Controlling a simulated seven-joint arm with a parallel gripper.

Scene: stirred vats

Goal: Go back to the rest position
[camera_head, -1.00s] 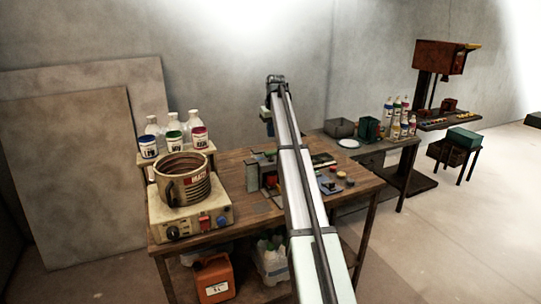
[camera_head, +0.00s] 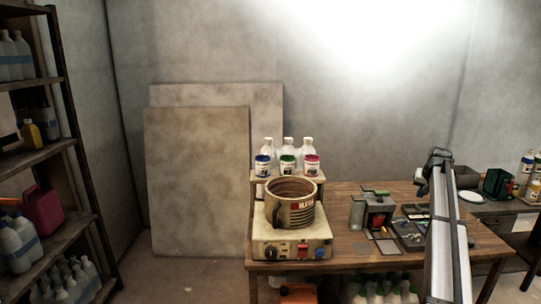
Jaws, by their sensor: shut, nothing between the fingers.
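My arm rises from the bottom right of the head view, in front of the wooden bench (camera_head: 340,198). Its dark joint is at the top, and my gripper (camera_head: 421,179) hangs just left of it, small and partly hidden behind the arm. It is shut and empty, over the right part of the bench. The fingertips are too small to make out clearly.
A metal vat (camera_head: 291,212) stands on a cream hotplate (camera_head: 266,243) at the bench's left end. Three lidded jars (camera_head: 288,165) stand behind it. A small grey device (camera_head: 373,214) is left of my arm. A shelf rack (camera_head: 68,90) stands far left.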

